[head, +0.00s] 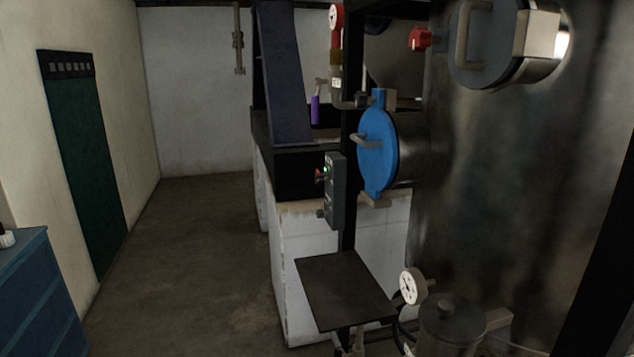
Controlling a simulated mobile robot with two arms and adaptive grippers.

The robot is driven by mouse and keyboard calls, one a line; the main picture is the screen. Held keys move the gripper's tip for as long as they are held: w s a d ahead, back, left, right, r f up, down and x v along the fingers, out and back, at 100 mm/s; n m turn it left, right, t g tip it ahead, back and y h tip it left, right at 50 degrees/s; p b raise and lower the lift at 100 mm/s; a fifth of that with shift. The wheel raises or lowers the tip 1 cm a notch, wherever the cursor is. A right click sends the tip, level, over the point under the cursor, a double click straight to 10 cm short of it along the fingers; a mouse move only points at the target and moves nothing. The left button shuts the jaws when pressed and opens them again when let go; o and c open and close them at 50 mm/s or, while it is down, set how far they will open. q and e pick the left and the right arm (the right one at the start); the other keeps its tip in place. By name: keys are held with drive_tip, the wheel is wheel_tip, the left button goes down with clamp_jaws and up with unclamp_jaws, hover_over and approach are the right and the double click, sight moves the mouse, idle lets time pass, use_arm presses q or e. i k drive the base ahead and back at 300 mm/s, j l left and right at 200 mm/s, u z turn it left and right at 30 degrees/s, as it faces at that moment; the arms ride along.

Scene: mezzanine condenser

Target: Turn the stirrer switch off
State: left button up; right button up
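A dark grey switch box (336,192) is fixed to the black upright post in the middle of the head view. Neither of my grippers is in view.
A dark flat plate (343,290) juts out below the box. A blue round hatch (377,150) and a large metal tank (520,190) stand to the right. A pressure gauge (412,287) is low down. Open floor (195,270) lies left; a blue cabinet (40,300) stands far left.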

sight(320, 178)
drive_tip(key=i+j+z, duration=0.5)
drive_tip(key=i+j, duration=0.3)
